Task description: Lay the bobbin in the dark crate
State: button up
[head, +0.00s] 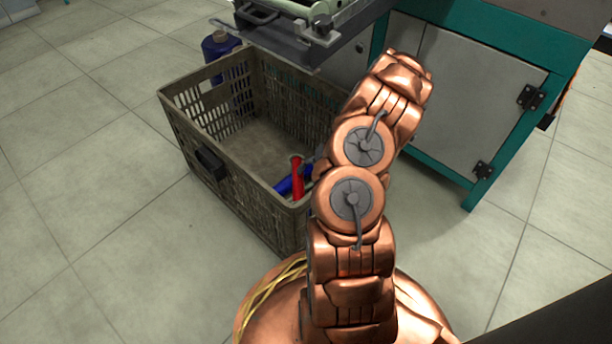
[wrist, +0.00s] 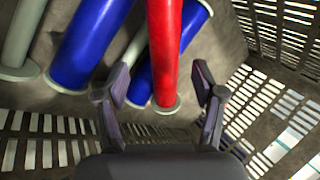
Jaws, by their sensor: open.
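The dark crate (head: 185,130) stands open on the floor, and its slatted walls (wrist: 285,95) fill the sides of the wrist view. A red bobbin (head: 297,178) is inside the crate near its front right corner. In the wrist view the red bobbin (wrist: 165,45) runs down between the fingers of my gripper (wrist: 163,84), its pale flange towards me. My gripper is open, with a visible gap on each side of the bobbin. In the head view my arm hides most of the gripper and the crate's right part.
Blue bobbins (wrist: 90,40) and a grey one (wrist: 22,40) lie beside the red one; another blue bobbin (wrist: 190,35) is partly behind it. A teal-framed machine (head: 470,95) stands behind the crate. A dark blue container (head: 218,45) stands at its back left. The left floor is clear.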

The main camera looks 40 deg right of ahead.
jog(key=p+v, duration=0.3)
jog(key=v, duration=0.4)
jog(key=shift+s+d+r, duration=0.15)
jog(key=shift+s+r, duration=0.05)
jog(key=shift+r, duration=0.1)
